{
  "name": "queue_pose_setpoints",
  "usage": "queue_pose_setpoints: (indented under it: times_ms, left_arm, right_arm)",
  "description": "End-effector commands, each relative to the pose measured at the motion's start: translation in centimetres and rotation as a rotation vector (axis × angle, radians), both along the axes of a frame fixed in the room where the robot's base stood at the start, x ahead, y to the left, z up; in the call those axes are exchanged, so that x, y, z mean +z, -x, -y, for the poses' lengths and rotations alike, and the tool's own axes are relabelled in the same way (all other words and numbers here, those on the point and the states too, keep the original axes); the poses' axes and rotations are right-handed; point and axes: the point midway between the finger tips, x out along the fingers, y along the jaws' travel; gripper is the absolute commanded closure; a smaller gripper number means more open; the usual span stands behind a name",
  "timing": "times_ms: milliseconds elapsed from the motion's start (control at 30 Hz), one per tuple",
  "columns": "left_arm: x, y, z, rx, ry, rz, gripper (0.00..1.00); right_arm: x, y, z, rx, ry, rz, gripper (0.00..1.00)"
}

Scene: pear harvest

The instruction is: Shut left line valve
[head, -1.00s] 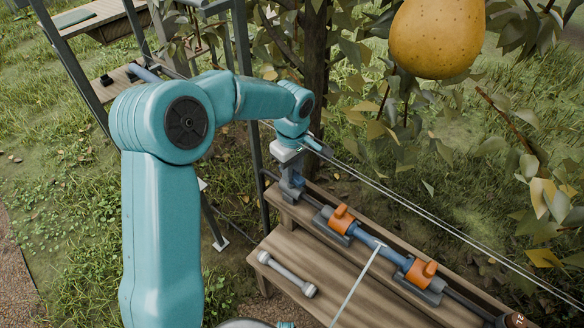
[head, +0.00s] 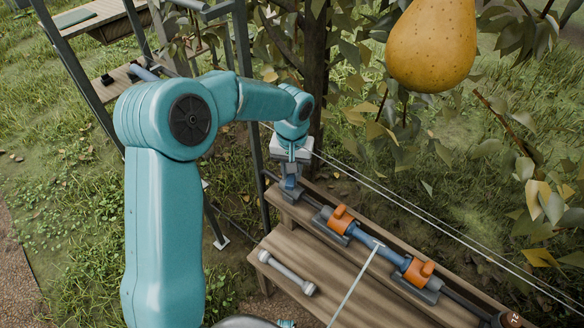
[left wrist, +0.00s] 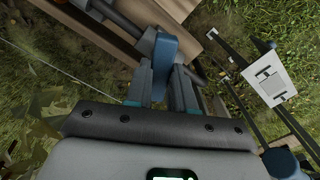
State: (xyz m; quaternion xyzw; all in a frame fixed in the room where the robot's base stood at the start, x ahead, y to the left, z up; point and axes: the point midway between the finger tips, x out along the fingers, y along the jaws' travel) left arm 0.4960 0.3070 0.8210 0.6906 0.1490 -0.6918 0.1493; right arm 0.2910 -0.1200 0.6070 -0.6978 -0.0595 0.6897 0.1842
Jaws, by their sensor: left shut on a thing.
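A dark pipe line with a blue middle section (head: 362,236) lies along the wooden bench. At its left end is a valve with a blue handle (head: 289,184). My left gripper (head: 291,174) reaches down onto this handle from above. In the left wrist view the blue handle (left wrist: 165,52) stands between the two fingers of my left gripper (left wrist: 166,72), which are shut on it. The gripper partly hides the valve body, so I cannot tell how far the handle is turned. My right gripper is not in view.
Two orange clamps (head: 341,217) sit on the line further right. A grey bar with knobbed ends (head: 286,272) lies on the bench (head: 335,277). A thin pale rod crosses the bench front. A large pear (head: 432,45) hangs at upper right among leaves, near the tree trunk (head: 316,90).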

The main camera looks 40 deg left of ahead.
Motion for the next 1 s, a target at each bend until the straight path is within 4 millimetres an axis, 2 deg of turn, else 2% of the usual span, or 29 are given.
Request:
queue_pose_setpoints:
  times_ms: [500,1000]
  left_arm:
    - [0.28,-0.16,-0.08,-0.398,-0.003,0.006,1.0]
    - [0.25,-0.18,-0.09,-0.519,-0.003,0.007,1.0]
  right_arm:
    - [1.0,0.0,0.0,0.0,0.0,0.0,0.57]
    - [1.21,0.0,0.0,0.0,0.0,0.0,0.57]
